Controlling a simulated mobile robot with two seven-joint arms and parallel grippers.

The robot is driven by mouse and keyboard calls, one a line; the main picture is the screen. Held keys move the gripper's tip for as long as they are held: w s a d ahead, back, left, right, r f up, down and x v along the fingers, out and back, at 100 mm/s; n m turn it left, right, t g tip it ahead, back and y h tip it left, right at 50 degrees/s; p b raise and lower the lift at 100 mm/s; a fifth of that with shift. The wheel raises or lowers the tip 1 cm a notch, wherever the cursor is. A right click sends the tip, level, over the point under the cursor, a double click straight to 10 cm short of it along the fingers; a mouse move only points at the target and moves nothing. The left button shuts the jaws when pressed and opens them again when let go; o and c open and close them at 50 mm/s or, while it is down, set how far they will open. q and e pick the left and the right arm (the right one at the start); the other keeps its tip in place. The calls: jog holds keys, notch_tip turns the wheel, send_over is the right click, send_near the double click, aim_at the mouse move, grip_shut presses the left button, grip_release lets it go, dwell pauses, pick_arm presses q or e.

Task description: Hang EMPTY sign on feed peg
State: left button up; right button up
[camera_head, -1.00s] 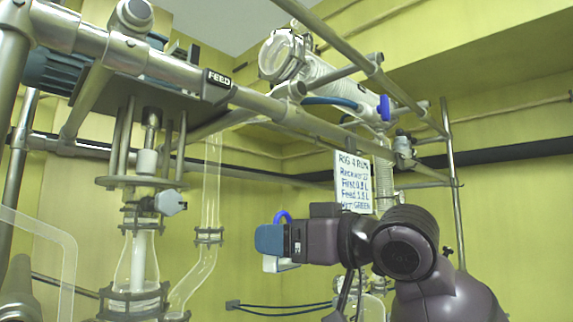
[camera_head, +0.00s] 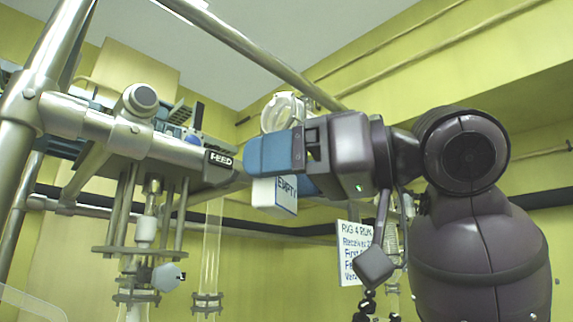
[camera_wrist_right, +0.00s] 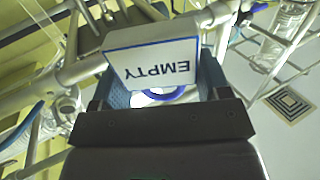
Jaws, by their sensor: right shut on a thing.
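The FEED label (camera_head: 220,159) is a black tag on the metal rail, just left of the fingertips in the head view. I cannot make out the feed peg; the gripper may hide it. My left gripper is not in view.
The metal rail frame (camera_head: 110,130) runs in from the left, with glassware and rods below it. A handwritten rig notice (camera_head: 352,255) hangs below my right wrist.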

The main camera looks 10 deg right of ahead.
jog(key=w+a+p, duration=0.1)
jog(key=w+a, duration=0.4)
jog(key=w, duration=0.2)
jog(key=shift+w+a+f+p, duration=0.25)
jog(key=shift+w+a+p, duration=0.05)
jog(key=shift+w+p, duration=0.05)
dwell(1.4)
jog(key=shift+w, duration=0.1)
jog(key=shift+w+a+f+b, duration=0.15)
jog(key=shift+f+b, duration=0.15)
jog(key=shift+f, duration=0.25)
dwell(1.0)
dwell(0.4)
jog(key=o, duration=1)
jog(key=shift+c, duration=0.9)
jog(key=v, duration=0.6)
jog(key=shift+s+d+b, duration=0.2)
jog(key=shift+d+b, duration=0.15)
dwell(0.4)
